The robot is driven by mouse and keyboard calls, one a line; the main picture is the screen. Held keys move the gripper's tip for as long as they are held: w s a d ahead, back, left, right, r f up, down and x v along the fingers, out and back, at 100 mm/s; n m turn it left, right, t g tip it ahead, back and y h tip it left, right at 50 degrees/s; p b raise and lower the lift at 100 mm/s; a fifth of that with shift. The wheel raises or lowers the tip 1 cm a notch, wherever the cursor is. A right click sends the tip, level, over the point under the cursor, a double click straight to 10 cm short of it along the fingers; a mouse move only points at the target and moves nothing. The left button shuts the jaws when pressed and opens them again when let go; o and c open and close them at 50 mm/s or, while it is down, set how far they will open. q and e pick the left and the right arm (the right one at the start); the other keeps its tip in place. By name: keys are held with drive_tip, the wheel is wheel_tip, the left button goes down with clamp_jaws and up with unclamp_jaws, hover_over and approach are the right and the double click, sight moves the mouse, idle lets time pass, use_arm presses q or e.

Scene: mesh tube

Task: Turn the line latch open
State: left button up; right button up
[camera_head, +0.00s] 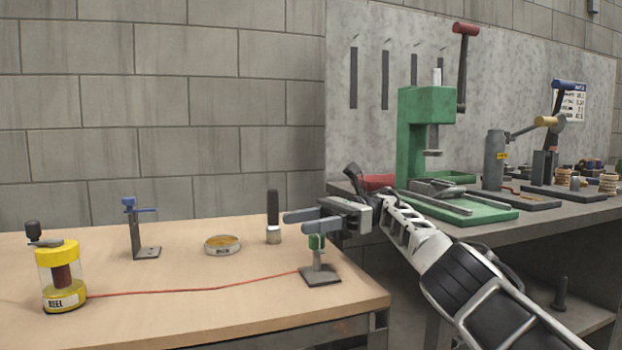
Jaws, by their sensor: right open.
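A small stand with a green part (317,242) and a dark square base plate (320,277) is near the table's right end. A thin red line (200,290) runs to it from the reel, so I take it for the line latch. My right gripper (299,221) comes in from the right, with its grey fingers apart and pointing left. The fingers are at the top of the stand and hide its upper part. I cannot tell whether they touch it. My left gripper is not in view.
A yellow-capped reel (60,275) stands at the left. A blue-handled bracket (142,228), a round dish (222,245) and a dark-handled tool (273,215) stand further back on the wooden table (180,322). A green press (425,125) stands on the grey bench at right.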

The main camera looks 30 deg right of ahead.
drive_tip(key=shift+s+a+r+b, duration=0.1)
drive_tip(key=shift+s+b, duration=0.25)
drive_tip(key=shift+b, duration=0.1)
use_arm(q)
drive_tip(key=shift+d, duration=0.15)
use_arm(e)
drive_tip(key=s+a+r, duration=0.6)
drive_tip(key=s+r, duration=0.3)
drive_tip(key=s, duration=0.2)
drive_tip(key=shift+a, duration=0.25)
use_arm(q)
drive_tip(key=shift+p, duration=0.4)
